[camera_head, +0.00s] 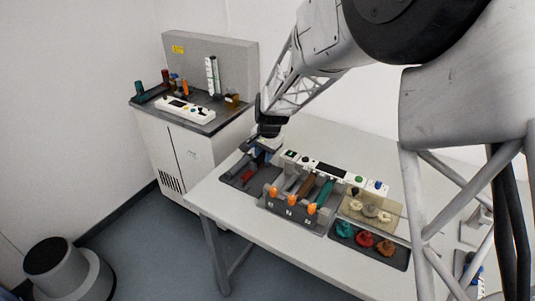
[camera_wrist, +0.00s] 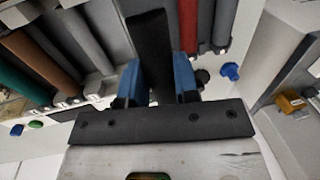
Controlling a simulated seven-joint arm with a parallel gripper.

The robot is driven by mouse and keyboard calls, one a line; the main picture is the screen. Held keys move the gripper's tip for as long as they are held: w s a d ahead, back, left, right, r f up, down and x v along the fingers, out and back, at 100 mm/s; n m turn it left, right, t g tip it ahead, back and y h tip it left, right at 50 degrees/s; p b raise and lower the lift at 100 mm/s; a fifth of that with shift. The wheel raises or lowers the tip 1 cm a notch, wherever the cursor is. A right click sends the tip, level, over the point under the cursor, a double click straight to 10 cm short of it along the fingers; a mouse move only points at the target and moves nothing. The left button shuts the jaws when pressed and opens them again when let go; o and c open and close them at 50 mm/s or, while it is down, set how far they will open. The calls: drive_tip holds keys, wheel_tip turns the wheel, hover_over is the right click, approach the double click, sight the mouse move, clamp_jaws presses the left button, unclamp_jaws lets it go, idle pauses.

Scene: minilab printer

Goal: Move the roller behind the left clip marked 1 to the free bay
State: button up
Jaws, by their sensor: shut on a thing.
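My gripper (camera_head: 266,150) is over the dark tray (camera_head: 232,182) at the table's left end. In the wrist view, its blue fingers (camera_wrist: 158,80) are shut on a black roller (camera_wrist: 150,45), which is mostly hidden in the head view. A red roller (camera_head: 247,175) lies in the tray and also shows in the wrist view (camera_wrist: 188,22). The grey rack with orange clips stands right of my gripper. The left clip (camera_head: 273,191) shows no roller clearly behind it. A brown roller (camera_head: 306,185) and a teal roller (camera_head: 325,193) lie in the other bays. Clip numbers are too small to read surely.
A white control panel (camera_head: 340,172) with buttons runs behind the rack. A side cabinet (camera_head: 185,150) stands at the back left. The table's front left is clear.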

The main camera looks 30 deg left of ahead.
drive_tip(key=shift+f, duration=0.15)
hover_over(263, 180)
drive_tip(key=shift+d+f, duration=0.2)
drive_tip(key=shift+f, duration=1.1)
drive_tip(key=shift+d+f, duration=0.15)
drive_tip(key=shift+f, duration=1.15)
drive_tip(key=shift+f, duration=0.55)
drive_tip(key=shift+f, duration=0.65)
drive_tip(key=shift+f, duration=0.8)
drive_tip(key=o, duration=1)
drive_tip(key=shift+o, duration=0.2)
drive_tip(key=shift+r, duration=0.15)
drive_tip(key=shift+r, duration=4.35)
